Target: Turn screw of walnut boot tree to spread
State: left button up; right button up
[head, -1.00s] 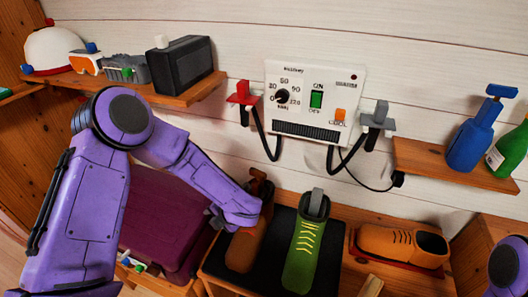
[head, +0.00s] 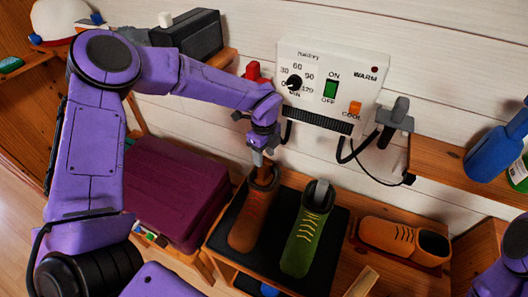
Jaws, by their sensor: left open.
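A brown boot (head: 245,222) stands on a black mat (head: 222,240) on the wooden bench. A brown piece, which looks like the walnut boot tree (head: 262,180), shows at its top opening and is partly hidden by my gripper. Its screw cannot be made out. My left gripper (head: 260,158) points down just above the boot's opening, open; whether it touches the tree is unclear. A green boot (head: 299,240) with yellow laces stands to the right, with a grey insert (head: 319,193) in its top. Only part of my right arm shows at the right edge; its gripper is out of view.
A white wall dryer panel (head: 330,85) with a knob, switch and hoses hangs behind the boots. An orange shoe (head: 405,240) lies to the right. A maroon case (head: 172,190) stands left. A shelf with a blue spray bottle (head: 495,148) is at right.

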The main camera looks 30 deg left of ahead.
pick_arm(q)
jog(key=shift+w+f, duration=0.15)
jog(key=shift+f, duration=0.45)
jog(key=shift+s+r, duration=0.1)
jog(key=shift+s, duration=0.1)
grip_shut()
